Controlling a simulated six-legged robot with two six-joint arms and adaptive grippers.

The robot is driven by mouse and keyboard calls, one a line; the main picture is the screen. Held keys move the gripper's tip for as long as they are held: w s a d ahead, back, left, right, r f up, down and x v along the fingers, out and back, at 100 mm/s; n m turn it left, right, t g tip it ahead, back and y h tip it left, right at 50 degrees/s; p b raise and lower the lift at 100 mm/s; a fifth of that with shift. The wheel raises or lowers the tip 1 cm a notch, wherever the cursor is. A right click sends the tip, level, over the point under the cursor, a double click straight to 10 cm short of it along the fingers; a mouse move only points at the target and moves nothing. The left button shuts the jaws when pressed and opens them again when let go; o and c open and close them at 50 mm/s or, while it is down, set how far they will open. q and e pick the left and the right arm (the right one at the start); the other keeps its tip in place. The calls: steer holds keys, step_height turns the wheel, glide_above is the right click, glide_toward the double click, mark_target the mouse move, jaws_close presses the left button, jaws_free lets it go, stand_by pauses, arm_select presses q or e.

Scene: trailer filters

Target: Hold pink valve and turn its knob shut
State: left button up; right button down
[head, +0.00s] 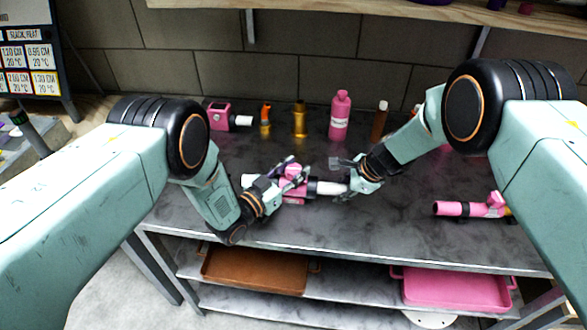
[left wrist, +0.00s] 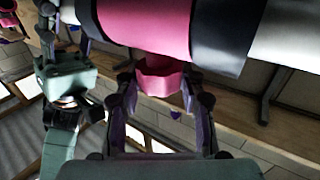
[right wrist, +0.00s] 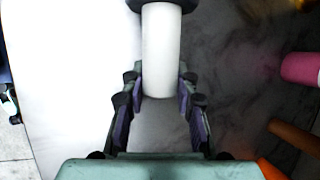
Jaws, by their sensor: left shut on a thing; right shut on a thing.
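The pink valve (head: 298,189) lies level over the middle of the table between my grippers, with dark collars and white pipe ends. Its pink body (left wrist: 160,25) fills the top of the left wrist view. My left gripper (head: 287,169) is shut on its pink knob (left wrist: 160,82), with a finger on each side. My right gripper (head: 343,176) is shut on the white pipe end (right wrist: 161,50), with fingers on both sides of it. The knob is partly hidden by the left fingers in the head view. I cannot tell if the valve touches the table.
A second pink valve (head: 462,209) lies at the table's right. A pink bottle (head: 340,116), a gold bottle (head: 300,119), a brown bottle (head: 380,121), an orange bottle (head: 265,121) and a pink device (head: 220,117) stand along the back. A brown tray (head: 255,271) and a pink tray (head: 455,290) sit below.

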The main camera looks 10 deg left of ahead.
arm_select(q)
steer(key=shift+c, duration=0.6)
steer(key=shift+w+a+m+g+h, duration=0.1)
steer(key=shift+m+g+h, duration=0.3)
steer(key=shift+h, duration=0.1)
steer(key=shift+m+g+h, duration=0.6)
steer(key=shift+h, duration=0.1)
steer(key=shift+m+g+h, duration=1.9)
steer(key=shift+m+g, duration=0.5)
steer(key=shift+g, duration=0.6)
steer(key=shift+m+g+h, duration=0.3)
steer(key=shift+m+g, duration=0.1)
steer(key=shift+g, duration=0.4)
steer(key=o, duration=1.2)
